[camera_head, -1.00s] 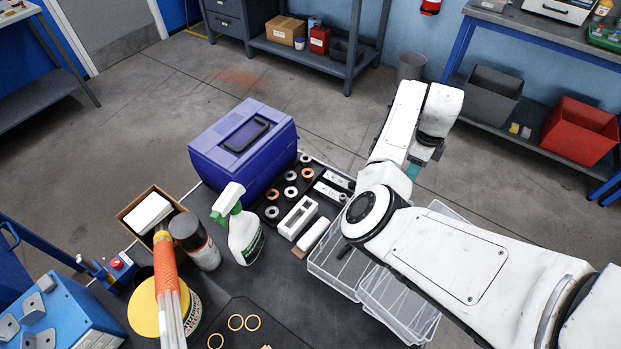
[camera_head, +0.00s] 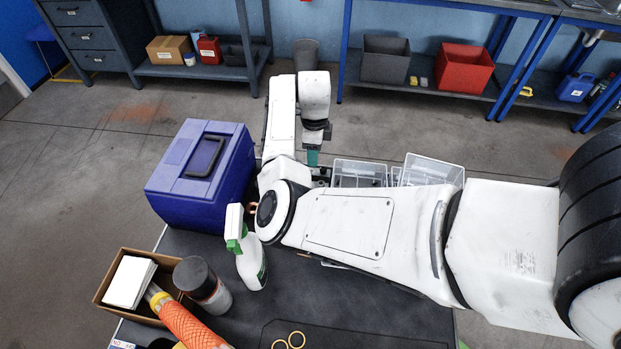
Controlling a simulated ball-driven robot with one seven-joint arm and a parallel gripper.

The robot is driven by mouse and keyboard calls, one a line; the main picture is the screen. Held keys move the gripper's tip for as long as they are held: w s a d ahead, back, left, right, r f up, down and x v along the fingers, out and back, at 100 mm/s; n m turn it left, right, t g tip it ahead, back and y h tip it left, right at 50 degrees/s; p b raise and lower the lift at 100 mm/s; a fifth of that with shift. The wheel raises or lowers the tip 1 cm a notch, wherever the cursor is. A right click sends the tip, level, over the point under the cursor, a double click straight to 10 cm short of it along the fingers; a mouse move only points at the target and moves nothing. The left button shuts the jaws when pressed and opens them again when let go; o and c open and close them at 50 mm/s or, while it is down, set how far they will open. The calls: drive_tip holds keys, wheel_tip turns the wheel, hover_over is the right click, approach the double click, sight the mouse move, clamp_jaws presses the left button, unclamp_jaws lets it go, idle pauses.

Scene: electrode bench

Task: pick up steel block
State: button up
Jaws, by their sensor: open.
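I cannot make out a steel block in this view; my own arm covers much of the bench where it could lie. My gripper (camera_head: 313,157) shows only in part, as dark and teal pieces below the white wrist. It points down over the far side of the bench, left of the clear bins. Its fingertips are too small and covered to see what lies between or under them. The black tray of rings and small blocks is almost wholly hidden behind my arm.
A blue case (camera_head: 215,180) stands left of my arm. A spray bottle (camera_head: 247,250) is close to my arm's near side. Clear bins (camera_head: 430,170) stand behind the arm. A cardboard box (camera_head: 115,290) and a dark-capped canister (camera_head: 203,285) sit at the front left. Yellow rings (camera_head: 290,341) lie at the front.

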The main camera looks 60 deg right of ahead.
sight(313, 171)
drive_tip(key=shift+w+a+f+b, duration=0.1)
drive_tip(key=shift+f+b, duration=2.75)
drive_tip(key=shift+f, duration=0.9)
drive_tip(key=shift+r, duration=0.1)
drive_tip(key=shift+c, duration=0.2)
clamp_jaws()
